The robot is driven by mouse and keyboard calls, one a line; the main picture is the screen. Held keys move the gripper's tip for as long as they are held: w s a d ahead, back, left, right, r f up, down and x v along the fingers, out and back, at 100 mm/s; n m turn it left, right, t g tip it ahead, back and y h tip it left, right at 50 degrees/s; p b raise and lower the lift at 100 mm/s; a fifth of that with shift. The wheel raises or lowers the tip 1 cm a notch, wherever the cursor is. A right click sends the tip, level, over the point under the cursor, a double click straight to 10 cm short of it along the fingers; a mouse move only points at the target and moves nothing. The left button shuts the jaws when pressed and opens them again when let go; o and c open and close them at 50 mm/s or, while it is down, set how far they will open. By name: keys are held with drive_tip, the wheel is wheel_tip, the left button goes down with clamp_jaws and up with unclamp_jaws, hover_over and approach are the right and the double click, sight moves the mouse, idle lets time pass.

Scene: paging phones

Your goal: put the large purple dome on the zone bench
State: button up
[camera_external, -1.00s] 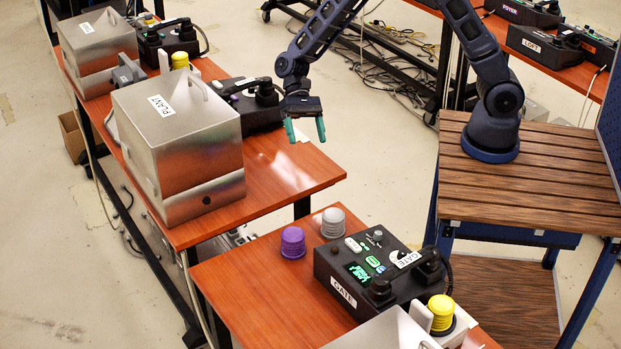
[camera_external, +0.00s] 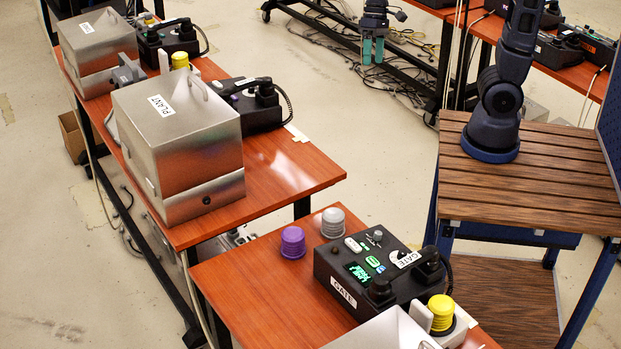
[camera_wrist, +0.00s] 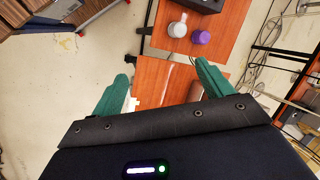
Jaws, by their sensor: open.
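My gripper (camera_external: 372,52) is open and empty, fingers pointing down, at the top centre of the external view, well away from the dome. In the wrist view its green fingers (camera_wrist: 163,72) are spread apart. No label reading "zone" can be read, so I cannot tell which bench is the zone bench.
A grey dome (camera_external: 333,222) stands beside the purple one, next to a black GATE phone (camera_external: 372,270). A PLANT metal box (camera_external: 180,150) and a black phone (camera_external: 257,105) occupy the left bench (camera_external: 290,175); its near right end is clear. More phones stand at the back right.

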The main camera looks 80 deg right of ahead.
drive_tip(key=s+d+r+n+t+h, duration=0.1)
drive_tip(key=s+d+r+t+h, duration=0.1)
drive_tip(key=s+d, duration=0.3)
drive_tip(key=s+d+r+n+t+h, duration=0.2)
drive_tip(key=s+d, duration=0.4)
drive_tip(key=s, duration=0.4)
drive_tip(key=shift+s+r+t, duration=0.25)
drive_tip(key=shift+s+t, duration=0.05)
drive_tip(key=shift+t, duration=0.1)
drive_tip(key=shift+d, duration=0.1)
idle(2.1)
